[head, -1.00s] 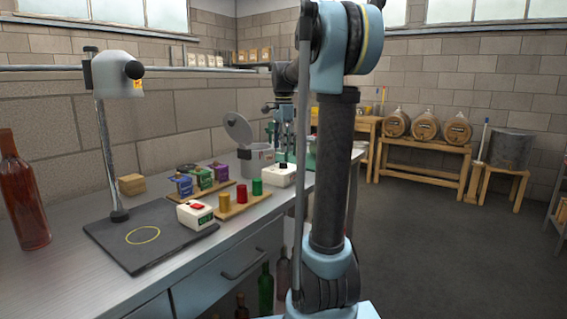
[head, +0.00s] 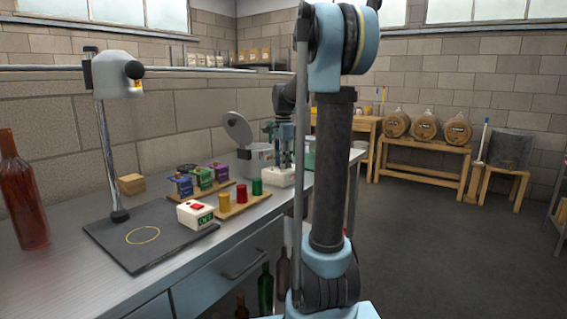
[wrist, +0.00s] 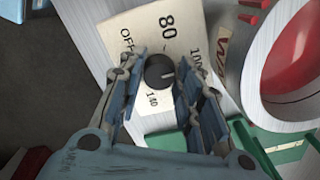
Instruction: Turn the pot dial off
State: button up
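In the head view the white control box (head: 278,179) is on the bench beside the grey pot (head: 259,160), whose lid (head: 238,130) is up. The wrist view shows the pot's rim (wrist: 254,85) and red contents. My gripper (wrist: 160,62) is open, its fingers on either side of the knob with gaps visible. In the head view my gripper (head: 280,158) points down over the box.
A board with yellow, red and green cylinders (head: 240,200) lies in front of the box. A green thing (wrist: 170,141) lies near the box.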

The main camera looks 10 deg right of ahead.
jog(key=c, duration=0.4)
jog(key=shift+o, duration=0.2)
jog(key=shift+n, duration=0.3)
jog(key=n, duration=1)
jog(key=shift+n, duration=0.4)
jog(key=n, duration=0.6)
jog(key=shift+w, duration=0.1)
jog(key=n, duration=0.6)
jog(key=shift+n, duration=0.4)
